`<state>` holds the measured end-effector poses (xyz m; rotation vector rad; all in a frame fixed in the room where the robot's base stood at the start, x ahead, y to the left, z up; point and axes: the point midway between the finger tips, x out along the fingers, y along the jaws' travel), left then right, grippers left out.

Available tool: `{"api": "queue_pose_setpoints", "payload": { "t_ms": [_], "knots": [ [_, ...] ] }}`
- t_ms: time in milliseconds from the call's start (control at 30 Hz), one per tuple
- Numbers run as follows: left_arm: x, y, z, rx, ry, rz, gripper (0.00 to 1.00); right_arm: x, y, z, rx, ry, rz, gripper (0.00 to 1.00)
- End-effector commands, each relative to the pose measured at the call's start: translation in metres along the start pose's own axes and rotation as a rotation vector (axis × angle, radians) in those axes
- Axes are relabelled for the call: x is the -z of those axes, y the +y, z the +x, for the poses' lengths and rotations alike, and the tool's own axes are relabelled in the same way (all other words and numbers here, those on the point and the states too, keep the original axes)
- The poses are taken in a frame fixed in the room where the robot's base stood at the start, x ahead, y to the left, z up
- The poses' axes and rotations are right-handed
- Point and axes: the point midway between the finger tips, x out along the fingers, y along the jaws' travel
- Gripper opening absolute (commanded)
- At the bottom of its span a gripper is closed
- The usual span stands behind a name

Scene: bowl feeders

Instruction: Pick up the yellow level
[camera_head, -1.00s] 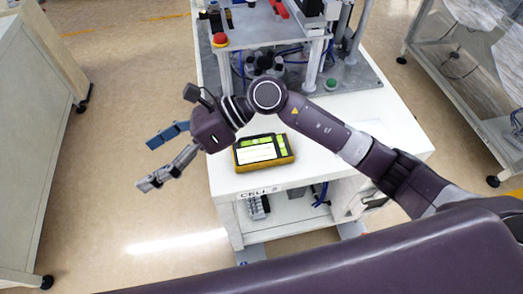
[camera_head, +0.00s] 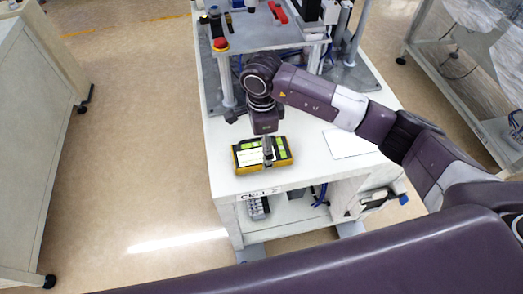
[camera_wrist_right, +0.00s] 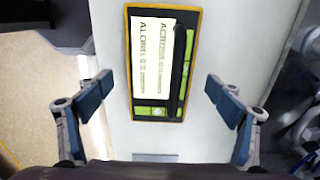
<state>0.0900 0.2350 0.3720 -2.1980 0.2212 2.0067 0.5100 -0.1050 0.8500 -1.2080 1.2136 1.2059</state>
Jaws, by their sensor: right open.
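The yellow level (camera_head: 246,157) is a flat box with a yellow edge, green panels and a white display, lying near the front edge of the white table. It also shows in the right wrist view (camera_wrist_right: 150,60), between my fingers, its long side running up the picture. My right gripper (camera_head: 267,152) points down above the level. In the wrist view the fingers of my right gripper (camera_wrist_right: 160,90) are spread wide, one on each side of the level, with a gap on both sides. A dark strip crosses part of the level's face. My left gripper is out of view.
A machine frame with a red button (camera_head: 220,44) stands on the back of the table. A white sheet (camera_head: 350,143) lies on the table to the right of the level. Carts stand at the far left and right, with open floor left of the table.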

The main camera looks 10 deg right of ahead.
Motion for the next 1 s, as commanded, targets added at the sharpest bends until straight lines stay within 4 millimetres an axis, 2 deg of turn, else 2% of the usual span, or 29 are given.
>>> {"api": "queue_pose_setpoints", "payload": {
  "t_ms": [33,200,433,1000],
  "knots": [
    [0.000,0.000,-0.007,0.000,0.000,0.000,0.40,-0.002,0.002,0.006,-0.005,-0.001,0.001,0.85],
    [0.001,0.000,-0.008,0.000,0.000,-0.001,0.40,-0.001,0.000,0.023,-0.001,-0.002,0.000,0.85],
    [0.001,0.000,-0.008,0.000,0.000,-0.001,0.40,-0.001,0.000,0.025,0.001,-0.002,0.000,0.85],
    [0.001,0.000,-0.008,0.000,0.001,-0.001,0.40,-0.002,-0.001,0.023,0.003,-0.004,0.000,0.25]
  ]
}}
